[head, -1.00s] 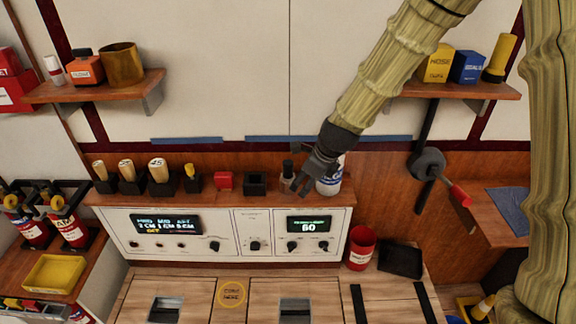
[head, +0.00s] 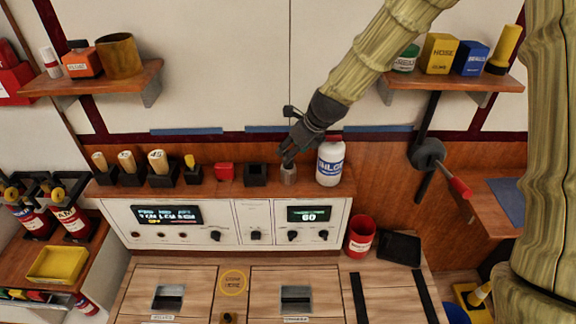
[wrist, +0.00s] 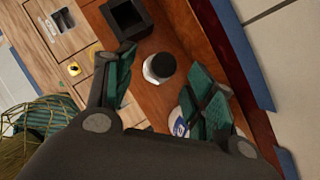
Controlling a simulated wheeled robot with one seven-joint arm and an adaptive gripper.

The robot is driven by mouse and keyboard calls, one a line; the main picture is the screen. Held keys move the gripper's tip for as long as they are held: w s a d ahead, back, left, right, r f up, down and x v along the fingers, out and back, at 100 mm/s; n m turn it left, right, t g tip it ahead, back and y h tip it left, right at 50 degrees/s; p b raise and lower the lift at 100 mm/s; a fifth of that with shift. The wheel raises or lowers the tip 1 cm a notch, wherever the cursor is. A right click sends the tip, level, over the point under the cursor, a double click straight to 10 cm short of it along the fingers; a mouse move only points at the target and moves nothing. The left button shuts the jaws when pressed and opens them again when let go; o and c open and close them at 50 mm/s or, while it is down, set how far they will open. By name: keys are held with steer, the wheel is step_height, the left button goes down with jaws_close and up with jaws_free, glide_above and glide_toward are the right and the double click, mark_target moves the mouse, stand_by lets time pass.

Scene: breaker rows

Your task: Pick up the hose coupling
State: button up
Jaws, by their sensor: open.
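A small grey cylinder with a dark top, which looks like the hose coupling (head: 289,176), stands upright on the wooden ledge above the control panel. In the wrist view the coupling (wrist: 158,69) shows a black round top and a pale body, between my two fingers. My gripper (head: 288,160) is open, right over the coupling, and hides its top in the head view. The wrist view shows the gripper's fingers (wrist: 162,62) apart on either side of it, with a visible gap and no clear contact.
A white bottle with a blue label (head: 331,162) stands close to the right of the coupling. A red can (head: 360,236) and black tray (head: 400,248) sit lower right.

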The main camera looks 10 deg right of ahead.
steer(key=shift+d+p+x, duration=0.2)
steer(key=shift+p+x, duration=0.7)
steer(key=shift+x, duration=1.75)
steer(key=shift+c, duration=0.3)
jaws_close()
step_height(320, 180, up, 10)
steer(key=shift+b, duration=0.9)
step_height(320, 180, up, 6)
steer(key=p, duration=0.6)
steer(key=shift+w, duration=0.1)
